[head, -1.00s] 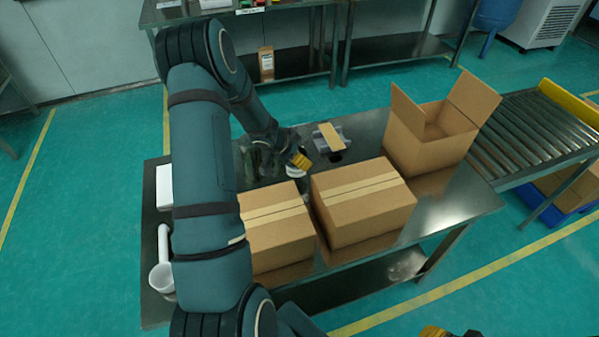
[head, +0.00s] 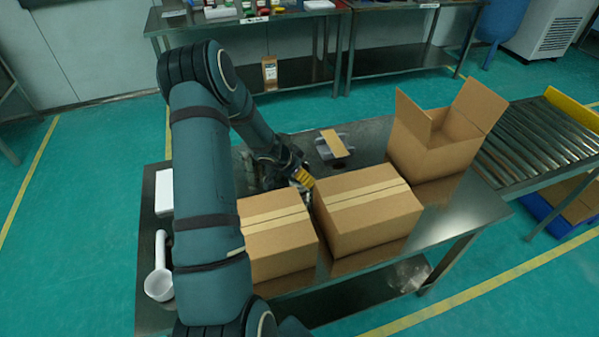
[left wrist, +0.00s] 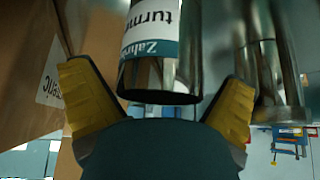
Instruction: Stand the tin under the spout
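The tin (left wrist: 158,55), a shiny cylinder with a white and teal label reading "Zahra" and part of "turm", fills the upper middle of the left wrist view. My left gripper (left wrist: 158,78) is open, with one yellow finger on each side of the tin and visible gaps to it. In the head view my left gripper (head: 303,178) is low behind the closed boxes, and it and the boxes mostly hide the tin. A shiny steel cylinder (left wrist: 272,70) stands to the right of the tin; I cannot tell whether it is the spout. My right gripper is out of view.
Two closed cardboard boxes (head: 368,208) (head: 275,240) crowd the gripper's near side. An open box (head: 432,150) stands at the right, by a roller conveyor (head: 535,135). A white scoop-like item (head: 160,275) lies at the table's left. A cardboard piece (head: 335,143) lies behind.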

